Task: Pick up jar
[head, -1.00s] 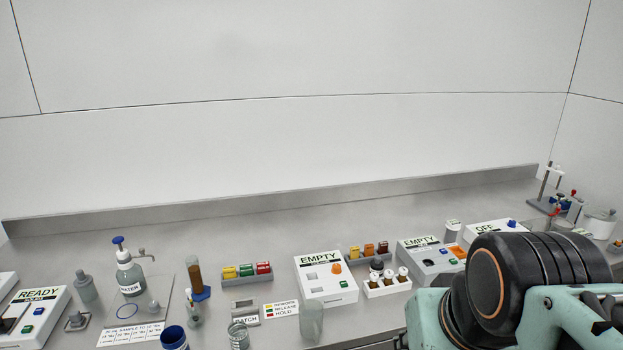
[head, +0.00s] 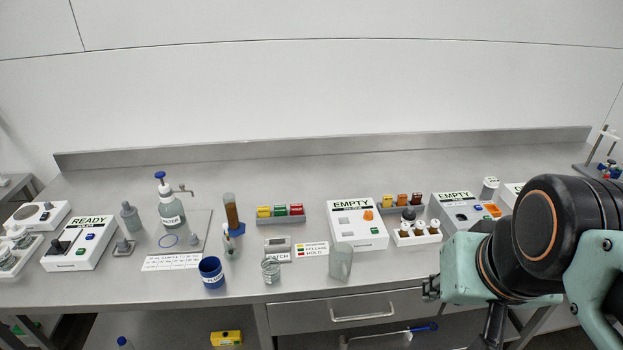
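No single thing is clearly marked as the jar. A small clear glass jar (head: 271,271) stands upright near the front edge of the bench in the head view. Small clear jars (head: 8,258) also sit in a white tray at the far left. My arm (head: 465,270) is at the lower right, in front of the bench and well to the right of the front glass jar. Dark parts (head: 431,288) show at the arm's left end, but I cannot make out the fingers or any held object.
A blue labelled cup (head: 211,273) stands left of the glass jar, and a frosted beaker (head: 340,262) stands right of it. A rinse bottle (head: 171,207), a brown-filled tube (head: 231,212) and white READY (head: 82,243) and EMPTY (head: 357,226) boxes stand behind. A drawer (head: 345,309) is below.

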